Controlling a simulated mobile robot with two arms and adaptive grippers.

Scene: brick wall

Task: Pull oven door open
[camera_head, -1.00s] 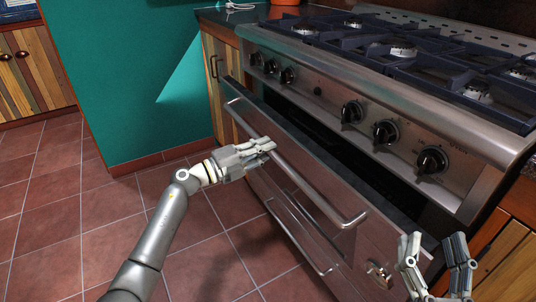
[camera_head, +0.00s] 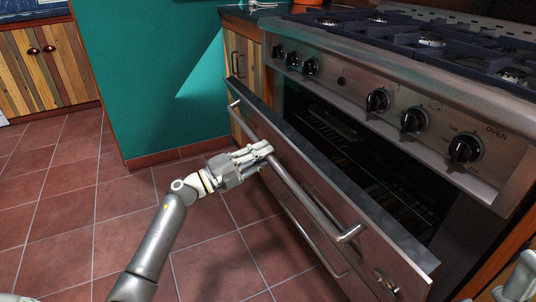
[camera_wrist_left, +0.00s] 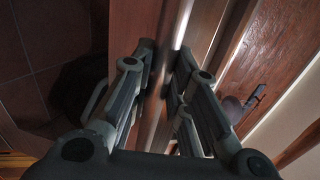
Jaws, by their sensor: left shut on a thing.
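The oven door (camera_head: 335,190) is tilted open at the top, with a wide gap showing the dark oven cavity (camera_head: 360,160) and racks. Its long metal handle (camera_head: 307,198) runs along the door's front. My left gripper (camera_head: 263,152) is shut on the handle, towards its left end. In the left wrist view, the fingers of my left gripper (camera_wrist_left: 163,80) lie on both sides of the handle bar (camera_wrist_left: 174,30). My right gripper (camera_head: 520,282) shows only partly at the lower right corner, away from the door handle; its fingertips are not clear.
The control panel (camera_head: 340,82) with several black knobs and the burner top (camera_head: 430,45) are above the door. A lower handle (camera_head: 310,240) sits beneath. A teal wall (camera_head: 160,80) stands at the left. The tiled floor (camera_head: 90,215) in front is clear.

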